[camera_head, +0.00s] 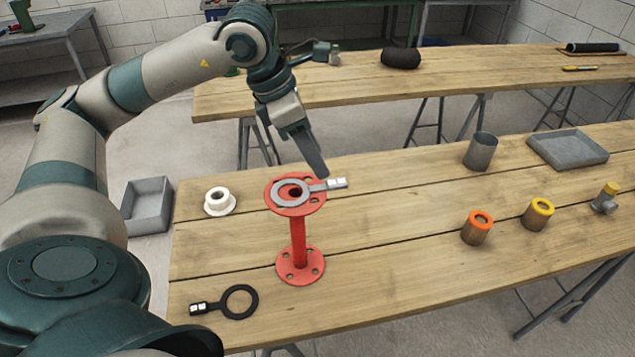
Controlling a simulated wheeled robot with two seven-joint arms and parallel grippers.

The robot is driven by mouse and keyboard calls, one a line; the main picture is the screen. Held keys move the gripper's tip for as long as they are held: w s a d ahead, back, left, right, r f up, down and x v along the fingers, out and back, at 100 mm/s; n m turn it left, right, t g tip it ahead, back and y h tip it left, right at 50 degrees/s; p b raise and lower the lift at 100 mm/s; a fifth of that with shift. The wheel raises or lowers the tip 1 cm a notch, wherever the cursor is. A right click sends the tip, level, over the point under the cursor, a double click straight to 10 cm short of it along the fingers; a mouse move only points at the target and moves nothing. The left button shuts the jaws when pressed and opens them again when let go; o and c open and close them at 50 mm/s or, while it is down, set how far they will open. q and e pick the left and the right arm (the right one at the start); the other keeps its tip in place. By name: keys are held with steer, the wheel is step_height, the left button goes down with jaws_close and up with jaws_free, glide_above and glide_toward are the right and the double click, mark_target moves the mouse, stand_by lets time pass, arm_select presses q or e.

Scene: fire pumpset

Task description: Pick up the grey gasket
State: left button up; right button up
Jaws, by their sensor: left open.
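The grey gasket (279,201) is a flat ring with a tab that carries white marks at its right end. It lies on the top flange of the red flanged pipe (298,243), which stands upright on the near table. The tab sticks out to the right past the flange. My left gripper (318,169) is above and just behind the tab, pointing down. Its fingers are seen nearly edge-on, and it is open with nothing seen in it. I cannot tell whether it touches the tab. My right gripper is not in view.
A black gasket (240,301) and a white flanged ring (219,201) lie on the near table (400,215). A grey cup (481,151), a grey tray (567,149), orange-topped (477,228) and yellow-topped (538,213) cylinders and a small valve (606,199) stand right. The table's middle is clear.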

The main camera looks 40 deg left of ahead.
mark_target(329, 183)
arm_select(q)
steer(key=shift+f, duration=0.25)
steer(key=shift+d, duration=0.1)
steer(key=shift+w+d+f+p, duration=0.15)
steer(key=shift+w+f+p, duration=0.05)
steer(key=shift+f+p, duration=0.5)
steer(key=p+x, duration=0.1)
steer(key=x, duration=0.2)
steer(key=shift+s, duration=0.1)
steer(key=shift+f, duration=0.35)
steer(key=shift+c, duration=0.7)
jaws_close()
